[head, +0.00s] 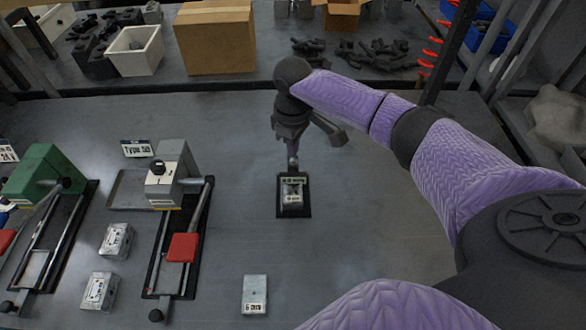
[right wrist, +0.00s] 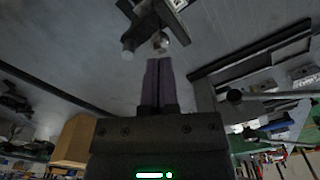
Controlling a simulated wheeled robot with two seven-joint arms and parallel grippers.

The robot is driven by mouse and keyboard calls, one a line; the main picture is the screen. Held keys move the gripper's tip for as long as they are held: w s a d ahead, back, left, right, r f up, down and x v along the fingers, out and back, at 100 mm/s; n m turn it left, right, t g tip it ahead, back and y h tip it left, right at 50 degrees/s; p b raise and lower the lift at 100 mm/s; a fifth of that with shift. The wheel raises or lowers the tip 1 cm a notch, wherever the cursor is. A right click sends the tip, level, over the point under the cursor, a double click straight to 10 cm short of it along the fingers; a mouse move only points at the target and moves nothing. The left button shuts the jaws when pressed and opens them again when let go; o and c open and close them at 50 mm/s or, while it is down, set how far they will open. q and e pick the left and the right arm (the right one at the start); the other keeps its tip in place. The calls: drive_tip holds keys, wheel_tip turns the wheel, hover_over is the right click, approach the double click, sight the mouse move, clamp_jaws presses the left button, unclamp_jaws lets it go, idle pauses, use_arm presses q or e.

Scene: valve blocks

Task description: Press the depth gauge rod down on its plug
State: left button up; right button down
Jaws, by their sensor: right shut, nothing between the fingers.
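My right gripper (head: 293,162) points down just behind a small grey metal block (head: 291,196) on a black base plate (head: 280,208). It is shut and holds nothing. In the right wrist view, its purple fingertips (right wrist: 159,63) are together, close to a small round shiny end (right wrist: 160,41) beside a dark fixture (right wrist: 140,30). This end may be the gauge rod or plug; I cannot tell whether the fingertips touch it. The rod is not clearly seen in the head view, where the gripper covers part of the area. My left gripper is not in view.
A fixture with a red handle (head: 183,247) and a green one (head: 45,171) stand to the left. Loose metal blocks (head: 116,241) (head: 99,290) (head: 255,294) lie in front. A cardboard box (head: 214,38) and white bin (head: 134,50) stand behind. The table right of the base plate is clear.

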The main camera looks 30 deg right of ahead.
sight(293, 161)
drive_tip(key=shift+f+b, duration=0.3)
drive_tip(key=shift+f, duration=0.4)
drive_tip(key=shift+f+b, duration=0.3)
drive_tip(key=shift+f, duration=0.35)
idle(0.4)
drive_tip(key=shift+f, duration=0.3)
idle(0.9)
drive_tip(key=shift+r, duration=0.25)
drive_tip(key=shift+r+p, duration=0.95)
drive_tip(key=shift+p, duration=0.3)
drive_tip(key=shift+r+p, duration=0.65)
drive_tip(key=shift+p, duration=0.2)
drive_tip(key=shift+f, duration=0.1)
